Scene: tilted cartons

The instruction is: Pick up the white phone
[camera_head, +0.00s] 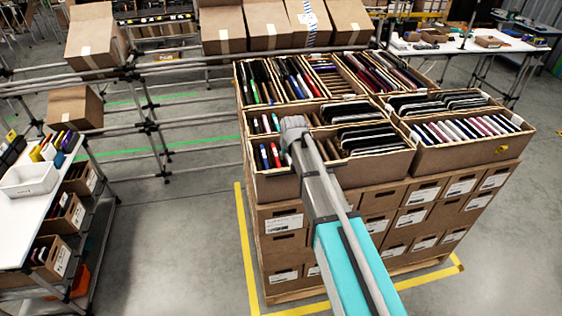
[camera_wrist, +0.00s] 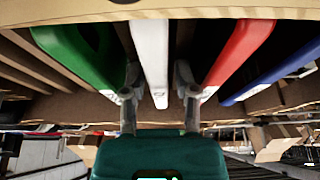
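The white phone (camera_wrist: 150,45) stands on edge among other phones in the wrist view, with its near end pointing down at my gripper. My gripper (camera_wrist: 158,74) has one finger on each side of the white phone. The fingers look apart, with narrow gaps beside the phone, and I see no clear grip on it. In the head view my arm reaches over the front left carton (camera_head: 275,184) and its end covers part of what is inside. I cannot make out the white phone there.
A green phone (camera_wrist: 85,50) stands left of the white one; a red phone (camera_wrist: 238,55) and a blue phone (camera_wrist: 275,75) stand right. Cardboard edges lie close above and below. Neighbouring open cartons (camera_head: 467,152) hold rows of phones. A white table (camera_head: 28,218) stands at the left.

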